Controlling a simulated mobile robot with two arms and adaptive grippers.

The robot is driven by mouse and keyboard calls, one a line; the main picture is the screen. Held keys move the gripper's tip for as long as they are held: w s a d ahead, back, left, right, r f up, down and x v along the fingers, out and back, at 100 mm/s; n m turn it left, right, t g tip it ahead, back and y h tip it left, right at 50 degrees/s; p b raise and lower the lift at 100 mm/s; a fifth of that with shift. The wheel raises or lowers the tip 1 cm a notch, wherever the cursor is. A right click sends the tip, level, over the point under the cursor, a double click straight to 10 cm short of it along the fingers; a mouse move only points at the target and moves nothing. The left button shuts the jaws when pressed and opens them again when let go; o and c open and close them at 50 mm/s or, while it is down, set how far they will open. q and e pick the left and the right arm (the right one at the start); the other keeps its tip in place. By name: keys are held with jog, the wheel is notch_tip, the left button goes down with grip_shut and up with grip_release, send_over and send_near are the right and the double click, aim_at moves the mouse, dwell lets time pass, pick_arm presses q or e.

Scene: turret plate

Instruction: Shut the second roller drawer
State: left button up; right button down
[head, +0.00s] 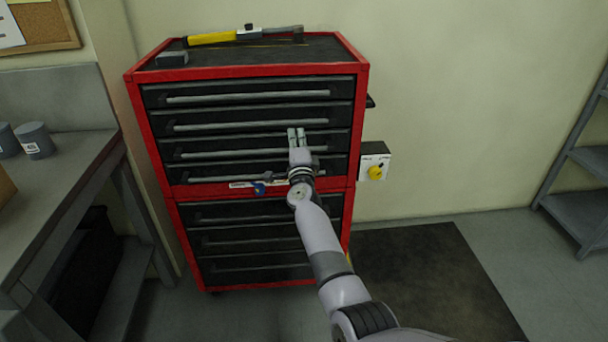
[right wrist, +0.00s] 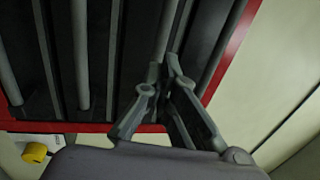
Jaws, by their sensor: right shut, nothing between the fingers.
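A red and black roller cabinet (head: 360,135) stands against the wall, with several black drawers that have long grey bar handles. The second drawer from the top (head: 215,117) looks about level with the drawers around it; I cannot tell if a small gap is left. My right gripper (head: 296,131) is in front of the upper drawers, at about the height of the second and third. Its fingers are together and empty. In the right wrist view the fingertips (right wrist: 168,66) point at the drawer fronts, close to them; contact is unclear. My left gripper is out of view.
A hammer-like tool with a yellow handle (head: 212,38) and a dark block (head: 172,58) lie on the cabinet top. A wall box with a yellow knob (head: 375,172) is right of the cabinet. A grey workbench (head: 60,175) stands left, shelving (head: 585,205) right. A dark mat (head: 430,270) covers the floor.

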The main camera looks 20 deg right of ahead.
jog(key=p+v, duration=0.5)
jog(key=v, duration=0.5)
jog(key=s+a+f+n+g+y, duration=0.25)
jog(key=s+f+n, duration=0.35)
jog(key=f, duration=0.7)
jog(key=s+a+f+n+g+y, duration=0.25)
jog(key=s+f, duration=0.45)
jog(key=f, duration=0.6)
jog(key=s+a+f+n+g+y, duration=0.1)
jog(key=s+a+f+n+g, duration=0.15)
jog(key=s+f+n, duration=0.7)
jog(key=s+d+f+n+g, duration=0.15)
jog(key=s+f+g, duration=0.45)
jog(key=s+f, duration=1.15)
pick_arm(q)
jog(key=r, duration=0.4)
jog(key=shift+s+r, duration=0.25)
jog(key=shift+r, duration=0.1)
pick_arm(e)
jog(key=s+d+f+n+g, duration=0.2)
jog(key=s+f, duration=0.1)
jog(key=s, duration=0.8)
jog(key=s+d+f+n+g, duration=0.2)
jog(key=s+g, duration=0.1)
jog(key=s, duration=0.9)
jog(key=shift+f, duration=0.4)
